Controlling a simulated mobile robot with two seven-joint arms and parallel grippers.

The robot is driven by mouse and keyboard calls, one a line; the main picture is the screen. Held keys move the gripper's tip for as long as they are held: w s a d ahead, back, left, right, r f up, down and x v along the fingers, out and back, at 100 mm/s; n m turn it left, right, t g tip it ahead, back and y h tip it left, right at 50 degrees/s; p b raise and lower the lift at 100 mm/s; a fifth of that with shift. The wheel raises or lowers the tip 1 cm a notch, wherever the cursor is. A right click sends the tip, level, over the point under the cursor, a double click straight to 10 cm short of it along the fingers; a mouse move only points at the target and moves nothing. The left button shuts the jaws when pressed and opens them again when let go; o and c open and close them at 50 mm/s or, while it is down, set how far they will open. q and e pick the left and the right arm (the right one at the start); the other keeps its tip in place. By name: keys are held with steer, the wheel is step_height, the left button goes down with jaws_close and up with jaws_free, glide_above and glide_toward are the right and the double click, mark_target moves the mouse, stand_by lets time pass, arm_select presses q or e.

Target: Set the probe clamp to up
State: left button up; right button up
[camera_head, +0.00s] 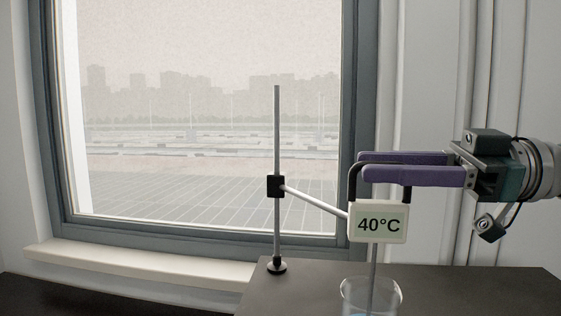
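The probe clamp holds a white display box (378,222) that reads 40°C, with a black handle (353,183) on top. A thin arm (315,200) joins it to a black block (276,187) partway up an upright metal rod (277,130). A grey probe (374,265) hangs from the box and reaches down into a glass beaker (371,294). My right gripper (362,165) comes in from the right, with its purple fingers on either side of the handle's top bar, seemingly closed on it. The near finger hides most of that bar. My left gripper is out of view.
The rod's round foot (277,265) stands on a dark table (470,290) near its left edge. The beaker is cut off by the bottom of the picture. A window with a pale sill (140,262) is behind. The table right of the beaker is clear.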

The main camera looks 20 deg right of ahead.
jaws_close()
stand_by(1.2)
